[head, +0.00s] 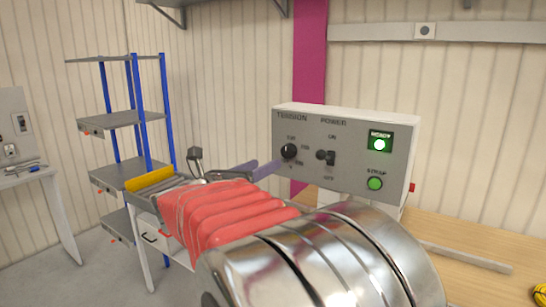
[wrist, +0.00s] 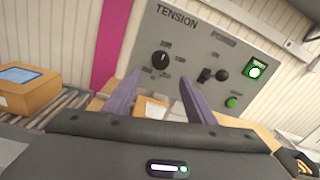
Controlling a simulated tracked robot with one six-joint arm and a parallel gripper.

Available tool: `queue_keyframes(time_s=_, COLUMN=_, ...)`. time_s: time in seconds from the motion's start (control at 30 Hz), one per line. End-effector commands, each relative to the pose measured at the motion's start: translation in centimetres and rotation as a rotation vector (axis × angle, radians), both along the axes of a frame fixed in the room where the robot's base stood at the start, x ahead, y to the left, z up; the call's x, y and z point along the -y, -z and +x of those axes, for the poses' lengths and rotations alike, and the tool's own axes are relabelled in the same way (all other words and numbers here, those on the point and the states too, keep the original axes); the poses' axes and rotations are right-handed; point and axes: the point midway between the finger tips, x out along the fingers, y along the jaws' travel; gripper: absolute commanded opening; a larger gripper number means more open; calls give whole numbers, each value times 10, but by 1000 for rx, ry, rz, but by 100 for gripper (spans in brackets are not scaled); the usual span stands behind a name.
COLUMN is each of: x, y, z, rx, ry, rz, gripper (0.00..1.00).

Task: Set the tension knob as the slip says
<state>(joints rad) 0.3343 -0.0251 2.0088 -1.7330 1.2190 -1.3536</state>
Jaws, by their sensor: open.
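The tension knob (head: 289,151) is a round black knob on the left of a grey control panel (head: 345,184), under the word TENSION. Small marks ring it, too blurred to read surely, and I cannot tell its setting. It also shows in the wrist view (wrist: 160,60), above and between my fingertips. My gripper (wrist: 160,82) is open, with two purple fingers pointing towards the panel, apart from the knob. Between the fingers in the wrist view is a box (wrist: 127,104) with a white paper (wrist: 152,108). I cannot read it or tell whether it is the slip.
Right of the knob are a black POWER switch (head: 326,157), a lit green READY lamp (head: 380,143) and a green STRAP button (head: 375,183). A cardboard box (wrist: 28,88) sits on rollers at left in the wrist view. Blue-posted shelves (head: 120,120) stand at left in the head view.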

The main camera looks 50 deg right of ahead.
Motion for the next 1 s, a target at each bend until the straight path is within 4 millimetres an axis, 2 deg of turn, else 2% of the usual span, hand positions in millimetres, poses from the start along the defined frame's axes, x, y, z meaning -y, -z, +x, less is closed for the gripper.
queue_keyframes(time_s=0.6, x=91, y=0, z=4, rx=0, ry=3, rz=1, gripper=50)
queue_keyframes(time_s=0.8, x=106, y=1, z=5, rx=0, ry=1, rz=1, gripper=50)
queue_keyframes(time_s=1.0, x=107, y=0, z=6, rx=0, ry=0, rz=0, gripper=50)
